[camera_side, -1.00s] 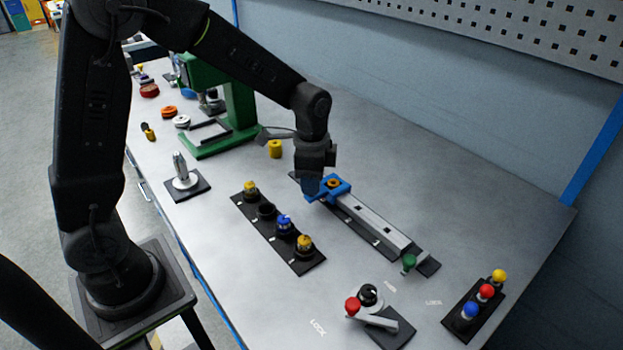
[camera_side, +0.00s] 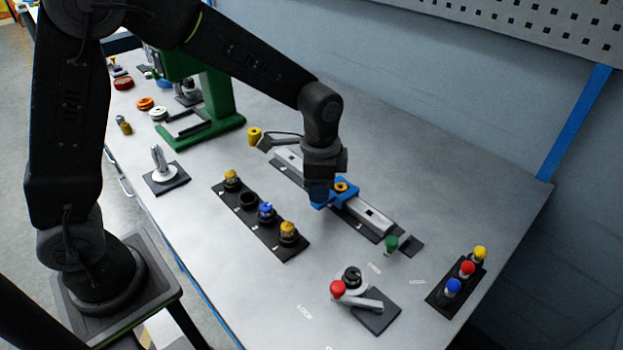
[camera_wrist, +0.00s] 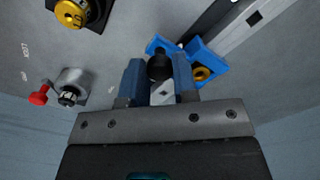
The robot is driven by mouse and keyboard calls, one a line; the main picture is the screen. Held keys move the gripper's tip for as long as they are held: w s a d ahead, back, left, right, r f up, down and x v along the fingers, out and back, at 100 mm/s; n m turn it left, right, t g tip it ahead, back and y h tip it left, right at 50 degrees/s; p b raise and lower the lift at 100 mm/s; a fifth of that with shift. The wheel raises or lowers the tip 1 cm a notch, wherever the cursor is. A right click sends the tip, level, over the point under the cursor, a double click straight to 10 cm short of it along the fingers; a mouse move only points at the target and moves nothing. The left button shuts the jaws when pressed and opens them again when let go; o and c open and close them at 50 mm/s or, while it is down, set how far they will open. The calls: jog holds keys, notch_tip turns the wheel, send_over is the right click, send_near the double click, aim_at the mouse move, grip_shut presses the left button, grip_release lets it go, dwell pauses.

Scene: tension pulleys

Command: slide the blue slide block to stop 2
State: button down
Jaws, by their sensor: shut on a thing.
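The blue slide block (camera_side: 348,195) sits on the grey rail (camera_side: 372,215), near the rail's middle, with bare rail on both sides. A round yellow piece (camera_side: 341,187) is on its top. My gripper (camera_side: 319,202) is at the block's near side, pointing down. In the wrist view, the fingers (camera_wrist: 158,80) are closed about a dark round knob (camera_wrist: 159,67) beside the blue block (camera_wrist: 207,58). The gripper and wrist hide part of the block and rail in the side view. I cannot read which stop the block is at.
A green knob (camera_side: 391,243) stands by the rail's right end. A black strip (camera_side: 263,236) with several coloured knobs lies in front of the rail. A red-knobbed lever (camera_side: 337,288) and a black base with three coloured buttons (camera_side: 467,268) stand at the right.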

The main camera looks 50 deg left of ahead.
jog(key=c, duration=0.9)
grip_release()
notch_tip(320, 180, up, 14)
jog(key=s+a+n+t, duration=0.2)
jog(key=s+a+n, duration=0.1)
jog(key=s, duration=0.6)
jog(key=s+a+n+t, duration=0.3)
jog(key=s+n, duration=0.3)
jog(key=s, duration=0.3)
jog(key=shift+s+a+t, duration=0.15)
jog(key=shift+a+t, duration=0.15)
jog(key=shift+a, duration=0.3)
